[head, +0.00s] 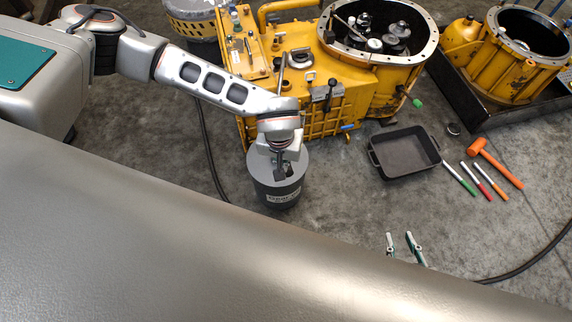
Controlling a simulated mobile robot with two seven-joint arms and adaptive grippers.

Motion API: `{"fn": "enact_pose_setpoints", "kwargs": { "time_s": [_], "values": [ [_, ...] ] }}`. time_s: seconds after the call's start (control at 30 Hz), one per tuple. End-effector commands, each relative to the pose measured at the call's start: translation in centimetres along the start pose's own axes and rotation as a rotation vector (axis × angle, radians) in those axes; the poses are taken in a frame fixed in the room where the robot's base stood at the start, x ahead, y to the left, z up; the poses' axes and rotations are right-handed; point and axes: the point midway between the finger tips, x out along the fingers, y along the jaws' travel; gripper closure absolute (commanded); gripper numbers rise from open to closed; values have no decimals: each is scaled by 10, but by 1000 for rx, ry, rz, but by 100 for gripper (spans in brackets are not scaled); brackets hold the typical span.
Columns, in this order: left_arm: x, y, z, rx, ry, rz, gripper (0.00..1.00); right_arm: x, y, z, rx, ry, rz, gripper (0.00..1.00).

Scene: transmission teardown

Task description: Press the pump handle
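A grey cylindrical pump container (277,194) with a white label stands upright on the floor in front of the yellow housing. My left gripper (284,169) points down over its lid, with dark fingers close to the top. The gripper and wrist cover the middle of the lid, so I cannot make out the pump handle, or whether the fingers touch or hold anything. My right gripper (403,246) shows only as two separate fingertips near the bottom, open with nothing visible between them. The rest of it is hidden behind my own body.
The yellow transmission housing (347,83) stands behind the container. A black tray (405,153), an orange mallet (497,165) and several coloured-handled tools lie to the right. A second yellow casing (507,62) sits at the back right. A dark hose runs left of the container.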

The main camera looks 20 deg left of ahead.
Motion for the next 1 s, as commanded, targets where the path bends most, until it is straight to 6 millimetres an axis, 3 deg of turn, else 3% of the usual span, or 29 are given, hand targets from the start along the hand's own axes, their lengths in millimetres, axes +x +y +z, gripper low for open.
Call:
{"fn": "enact_pose_setpoints", "kwargs": {
  "time_s": [0.17,0.5,0.7,0.83,1.0],
  "values": [
    [-2,1,-13,-296,-44,13,100,2,-2,4,1,-3,-3,72],
    [-22,-17,-57,-1320,-250,-14,100,6,-6,13,3,-8,-10,72],
    [-36,-36,-77,-1793,-377,-76,100,8,-9,19,4,-15,-14,72],
    [-43,-45,-85,-1970,-429,-110,100,9,-9,15,3,-6,-14,72],
    [-48,-49,-89,-2057,-456,-128,100,10,-6,5,-2,12,-12,72]
  ]
}}
